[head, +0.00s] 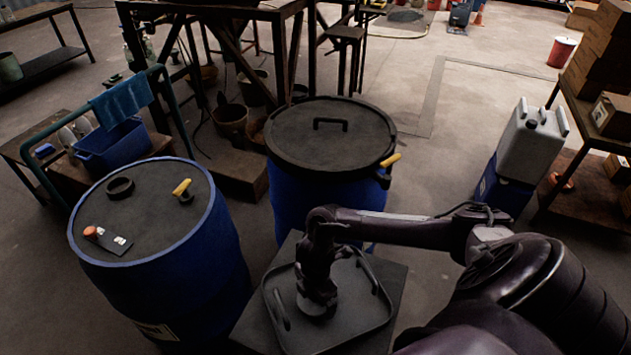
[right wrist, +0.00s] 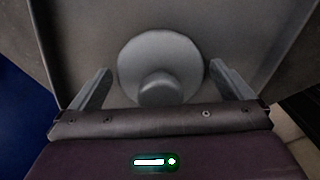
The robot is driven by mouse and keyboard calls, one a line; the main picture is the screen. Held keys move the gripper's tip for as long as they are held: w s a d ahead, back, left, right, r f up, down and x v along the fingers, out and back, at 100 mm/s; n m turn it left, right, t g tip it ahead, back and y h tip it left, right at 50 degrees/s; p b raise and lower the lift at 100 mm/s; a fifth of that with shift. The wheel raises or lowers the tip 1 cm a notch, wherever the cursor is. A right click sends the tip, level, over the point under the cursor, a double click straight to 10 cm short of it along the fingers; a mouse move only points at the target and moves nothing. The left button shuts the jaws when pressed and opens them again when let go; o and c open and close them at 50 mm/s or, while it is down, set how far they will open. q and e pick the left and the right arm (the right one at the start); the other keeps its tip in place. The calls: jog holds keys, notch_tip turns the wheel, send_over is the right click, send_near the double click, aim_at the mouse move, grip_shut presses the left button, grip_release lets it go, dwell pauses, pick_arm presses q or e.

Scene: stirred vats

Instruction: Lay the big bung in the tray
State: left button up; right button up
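The big bung (right wrist: 160,60) is a grey round disc with a short knob, seen from above in the right wrist view. It lies on the floor of the black tray (head: 370,328), and its dark rim (head: 316,309) shows below my gripper in the head view. My right gripper (right wrist: 162,88) points down over the tray. Its two fingers stand wide apart on either side of the bung's knob, with clear gaps, so it is open. The gripper hides part of the bung in the head view. My left gripper is not in view.
The tray has raised handles and sits on a dark stand (head: 392,275). A blue drum (head: 160,290) at left carries a black ring (head: 120,187), a yellow-handled tap (head: 182,188) and a small orange-topped item (head: 92,233). A lidded blue vat (head: 310,195) stands behind the tray.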

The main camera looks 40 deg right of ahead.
jog(key=shift+r, duration=0.3)
notch_tip(320, 180, up, 11)
jog(key=shift+w+f+p, duration=0.1)
jog(key=shift+p, duration=0.85)
jog(key=shift+r, duration=0.5)
jog(key=shift+f, duration=0.1)
